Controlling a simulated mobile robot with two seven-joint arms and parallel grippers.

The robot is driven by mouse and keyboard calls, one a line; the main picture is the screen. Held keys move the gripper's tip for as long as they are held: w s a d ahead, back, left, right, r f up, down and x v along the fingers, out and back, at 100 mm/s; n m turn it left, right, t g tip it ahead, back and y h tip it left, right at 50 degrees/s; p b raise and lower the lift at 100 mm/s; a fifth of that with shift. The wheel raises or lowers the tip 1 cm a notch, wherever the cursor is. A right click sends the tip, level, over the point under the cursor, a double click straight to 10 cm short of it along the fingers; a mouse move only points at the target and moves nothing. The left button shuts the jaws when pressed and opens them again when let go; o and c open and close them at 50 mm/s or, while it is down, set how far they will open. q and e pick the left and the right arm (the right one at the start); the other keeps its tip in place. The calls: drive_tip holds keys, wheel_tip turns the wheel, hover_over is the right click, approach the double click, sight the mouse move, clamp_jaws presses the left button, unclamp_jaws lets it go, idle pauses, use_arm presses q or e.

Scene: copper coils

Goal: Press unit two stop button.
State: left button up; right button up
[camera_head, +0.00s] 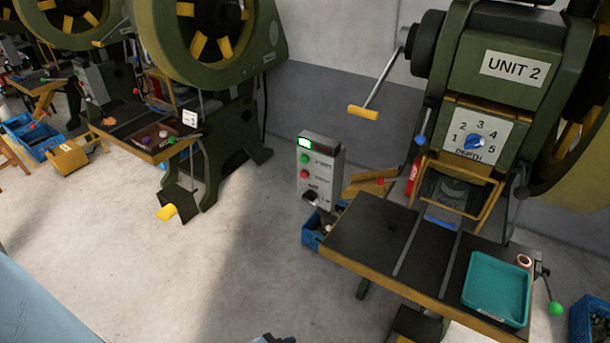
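The UNIT 2 press (515,68) stands at the right. A grey control box (320,172) stands on its left side, facing me. A dark knob (309,196) sits lower on the box. Small labels beside the buttons are too small to read. A small dark piece (273,339) shows at the bottom edge, perhaps the tip of my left gripper; its fingers cannot be made out. My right gripper is not in view.
The press table (350,232) holds a teal tray (497,288) and a copper coil (523,261). A blue crate (312,231) is below the control box. A yellow-handled lever (363,112) sticks out above. Another press (228,85) stands left. The floor between is clear.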

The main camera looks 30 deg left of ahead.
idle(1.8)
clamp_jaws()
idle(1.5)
